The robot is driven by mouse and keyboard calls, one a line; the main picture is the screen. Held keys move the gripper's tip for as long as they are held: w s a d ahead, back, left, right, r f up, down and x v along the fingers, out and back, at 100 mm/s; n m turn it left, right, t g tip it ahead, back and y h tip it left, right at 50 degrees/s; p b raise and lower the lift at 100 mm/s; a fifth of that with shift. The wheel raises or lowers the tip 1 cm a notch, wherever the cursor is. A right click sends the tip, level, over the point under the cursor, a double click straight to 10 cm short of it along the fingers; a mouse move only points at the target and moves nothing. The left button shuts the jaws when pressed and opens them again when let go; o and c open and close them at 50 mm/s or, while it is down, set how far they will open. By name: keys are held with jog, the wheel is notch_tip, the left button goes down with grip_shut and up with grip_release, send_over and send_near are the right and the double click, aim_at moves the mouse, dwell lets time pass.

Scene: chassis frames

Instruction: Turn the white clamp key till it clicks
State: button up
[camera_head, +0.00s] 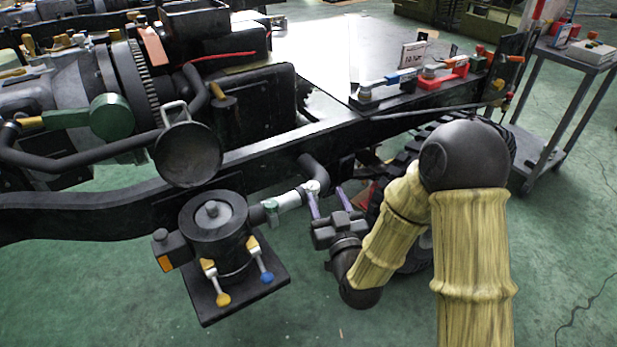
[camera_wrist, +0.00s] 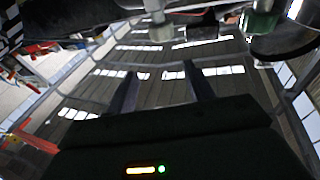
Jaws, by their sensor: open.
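A small white piece, which looks like the clamp key (camera_head: 312,186), sits where a silver pipe (camera_head: 290,199) meets a black hose (camera_head: 314,166) beside the chassis rail. A pale fitting shows at the top of the wrist view (camera_wrist: 156,12); I cannot tell whether it is the same key. My gripper (camera_head: 325,191) is open, its two fingers apart, close by on the right of the white piece. In the wrist view the space between the fingers (camera_wrist: 161,76) looks empty. The key's exact turn angle is too small to tell.
A black round canister (camera_head: 213,215) with yellow and blue levers stands left of the pipe. The black chassis rail (camera_head: 255,155) runs behind, and a large tire (camera_head: 415,245) is partly hidden by my arm. Green floor (camera_head: 300,310) is clear in front.

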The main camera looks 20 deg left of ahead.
aim_at(309, 182)
jog(key=s+d+f+n+g+y+p, duration=0.2)
jog(key=d+n+g+y, duration=0.2)
jog(key=d+g, duration=0.2)
jog(key=shift+s+d+n, duration=0.3)
jog(key=shift+d, duration=0.6)
jog(key=b+x, duration=0.1)
jog(key=x, duration=1.6)
jog(key=shift+s+a+b, duration=0.1)
jog(key=shift+a+b, duration=0.3)
jog(key=c, duration=1)
